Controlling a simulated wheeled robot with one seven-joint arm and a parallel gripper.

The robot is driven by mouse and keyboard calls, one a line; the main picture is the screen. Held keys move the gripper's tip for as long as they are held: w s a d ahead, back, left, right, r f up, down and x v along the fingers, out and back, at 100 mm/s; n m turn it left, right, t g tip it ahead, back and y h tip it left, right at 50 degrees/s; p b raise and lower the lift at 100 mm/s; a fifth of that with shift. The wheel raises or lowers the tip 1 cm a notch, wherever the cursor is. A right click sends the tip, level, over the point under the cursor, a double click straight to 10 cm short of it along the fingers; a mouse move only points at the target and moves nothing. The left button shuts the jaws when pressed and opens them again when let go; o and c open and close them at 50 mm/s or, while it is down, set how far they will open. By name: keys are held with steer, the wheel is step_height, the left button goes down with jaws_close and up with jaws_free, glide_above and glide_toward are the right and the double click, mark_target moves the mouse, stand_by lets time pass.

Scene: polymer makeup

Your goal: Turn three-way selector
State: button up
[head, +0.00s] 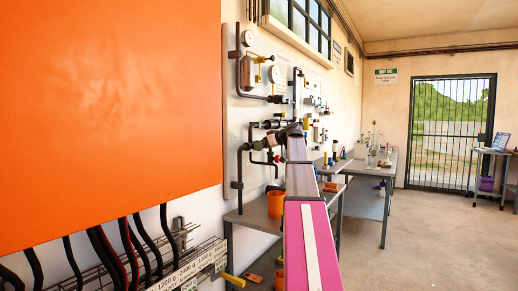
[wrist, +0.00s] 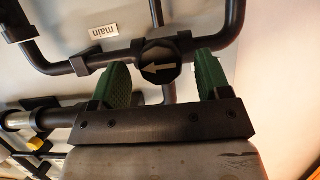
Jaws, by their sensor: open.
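The three-way selector (wrist: 160,68) shows in the wrist view as a dark knob on black pipes, with a white arrow pointing left. My gripper (wrist: 161,76) is open, with one green finger on each side of the knob. A gap shows between the knob and each finger. Depth is hard to judge, so I cannot tell how far the fingertips reach around it. In the head view my arm reaches to the wall piping, and I cannot make out the selector there.
Black pipes with gauges (head: 275,73) run along the wall panel. A large orange panel (head: 110,110) fills the left of the head view. A bench (head: 255,216) with an orange cup (head: 275,204) stands below the piping. Open floor (head: 430,235) lies to the right.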

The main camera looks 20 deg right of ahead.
steer(key=shift+x, duration=1.15)
steer(key=c, duration=0.9)
